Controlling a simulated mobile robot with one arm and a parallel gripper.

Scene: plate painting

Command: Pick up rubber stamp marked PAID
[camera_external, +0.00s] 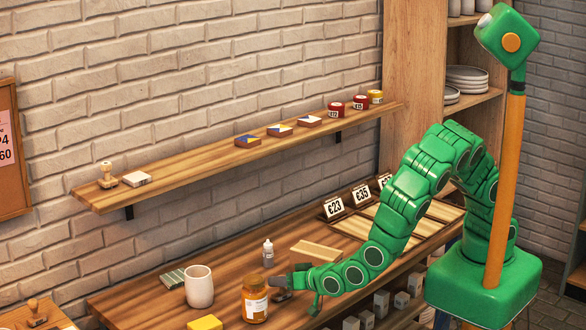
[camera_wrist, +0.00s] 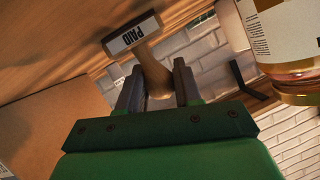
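The rubber stamp marked PAID (camera_wrist: 133,35) shows in the wrist view, with a white label and a wooden handle (camera_wrist: 154,70) pointing toward my gripper (camera_wrist: 158,82). My two dark fingers are apart, one on each side of the handle's end. I cannot tell whether they touch it. In the external view my gripper (camera_external: 281,285) is low over the wooden table (camera_external: 140,292), just beside an amber jar. The stamp cannot be made out clearly there, by the fingers and the jar.
The amber jar (camera_external: 255,299) stands close to my gripper; it also shows in the wrist view (camera_wrist: 290,35).

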